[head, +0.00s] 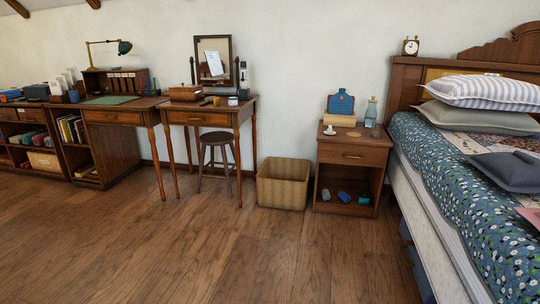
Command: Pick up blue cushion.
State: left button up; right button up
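A dark slate-blue cushion (506,173) lies flat on the bed's flowered cover at the right. Its right side is cut off by the picture edge. It is the only bluish cushion on the bed, though its colour looks greyish. A blue-and-white striped pillow (485,92) lies on a grey-green pillow (478,119) by the headboard, behind the cushion. Neither of my grippers shows in the head view.
The bed (430,190) fills the right side. A nightstand (352,155) with a bottle and small items stands at its left, beside a wicker basket (284,183). Desks and a stool (216,160) line the wall. The wooden floor (220,255) in front is clear.

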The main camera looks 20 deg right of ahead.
aim_at(518, 171)
jog(key=i+l+z, duration=0.15)
jog(key=i+z, duration=0.3)
jog(key=i, duration=0.2)
jog(key=i+z, duration=0.45)
jog(key=i, duration=0.15)
jog(key=i+j+z, duration=0.1)
jog(key=i+z, duration=0.25)
jog(key=i, duration=0.2)
jog(key=i+j+z, duration=0.35)
jog(key=i, duration=0.15)
jog(key=l, duration=0.1)
